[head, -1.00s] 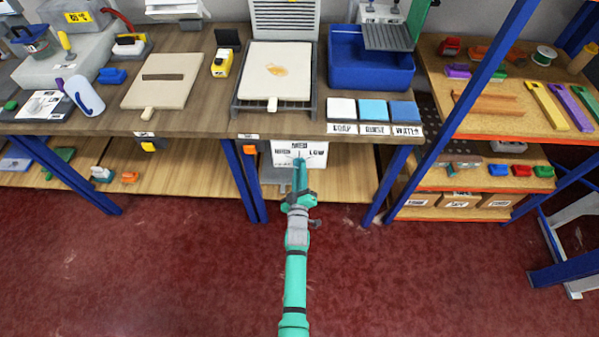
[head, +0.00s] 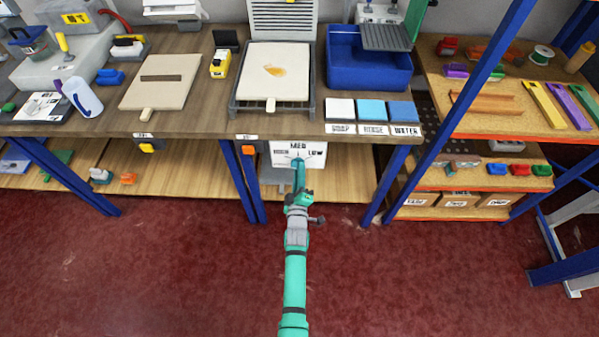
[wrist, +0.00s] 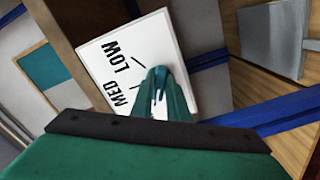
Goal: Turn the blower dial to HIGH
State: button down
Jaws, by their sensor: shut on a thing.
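The white blower dial panel (head: 314,161) hangs under the front edge of the bench, with MED at the top, LOW at the right and a small label at the left that looks like HIGH. My gripper (head: 298,163) reaches up to the panel's middle. The wrist view shows the panel (wrist: 112,62) tilted, with LOW and MED readable and tick marks beside them. There my gripper's green fingers (wrist: 159,82) are closed together at the panel's middle, shut on the dial knob. The knob and its pointer are hidden behind the fingers, so its setting cannot be read.
The wooden bench (head: 200,125) stands above the panel, with a lower shelf (head: 195,170) behind. Blue legs (head: 240,180) stand left and right of the panel. An orange switch (head: 248,150) is just left of it. The red floor in front is clear.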

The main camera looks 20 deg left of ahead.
jog(key=c, duration=1.7)
grip_release()
jog(key=v, duration=1)
jog(key=shift+s+d, duration=0.2)
jog(key=shift+s, duration=0.15)
jog(key=shift+a, duration=0.1)
jog(key=shift+s, duration=0.1)
